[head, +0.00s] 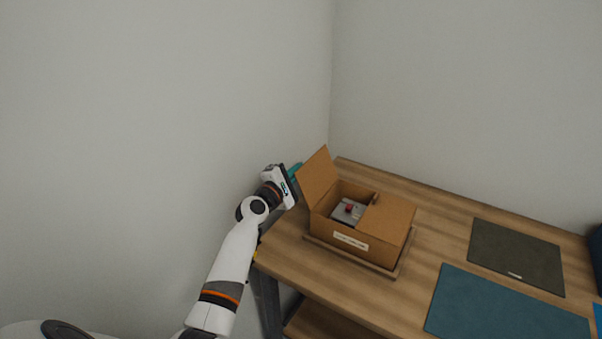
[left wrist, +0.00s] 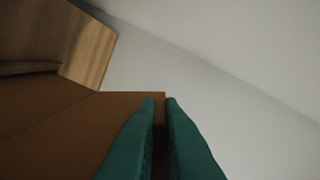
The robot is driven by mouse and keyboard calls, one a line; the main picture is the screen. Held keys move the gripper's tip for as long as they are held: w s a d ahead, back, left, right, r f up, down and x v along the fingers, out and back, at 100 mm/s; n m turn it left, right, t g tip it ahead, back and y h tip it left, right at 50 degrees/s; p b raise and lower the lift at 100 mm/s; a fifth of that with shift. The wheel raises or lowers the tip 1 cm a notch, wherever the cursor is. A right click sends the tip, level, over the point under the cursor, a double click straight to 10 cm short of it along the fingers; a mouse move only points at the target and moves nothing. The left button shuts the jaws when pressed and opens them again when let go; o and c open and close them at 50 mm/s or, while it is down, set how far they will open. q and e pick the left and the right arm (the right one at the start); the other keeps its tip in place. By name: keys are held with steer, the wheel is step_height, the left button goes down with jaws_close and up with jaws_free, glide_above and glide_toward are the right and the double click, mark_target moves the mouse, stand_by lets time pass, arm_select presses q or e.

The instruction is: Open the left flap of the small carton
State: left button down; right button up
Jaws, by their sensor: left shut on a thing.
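The small brown carton (head: 322,230) stands on a wooden board on the table. My left gripper (head: 295,172) is at the outer side of the left flap. In the left wrist view its teal fingers (left wrist: 160,110) are shut on the edge of the brown flap (left wrist: 75,125). The fingertips are partly hidden behind the flap in the head view. My right gripper is not in view.
A grey item with a red top (head: 349,211) shows inside the carton. A dark mat (head: 515,255) and a teal mat (head: 500,308) lie to the right on the wooden table (head: 435,240). Walls stand behind and to the left.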

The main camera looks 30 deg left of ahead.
arm_select(q)
steer(key=shift+a+f+n, duration=0.15)
steer(key=shift+a+n, duration=0.1)
steer(key=shift+n, duration=0.05)
steer(key=c, duration=1.6)
jaws_free()
steer(key=shift+o, duration=0.2)
steer(key=s, duration=1.2)
steer(key=shift+a, duration=0.2)
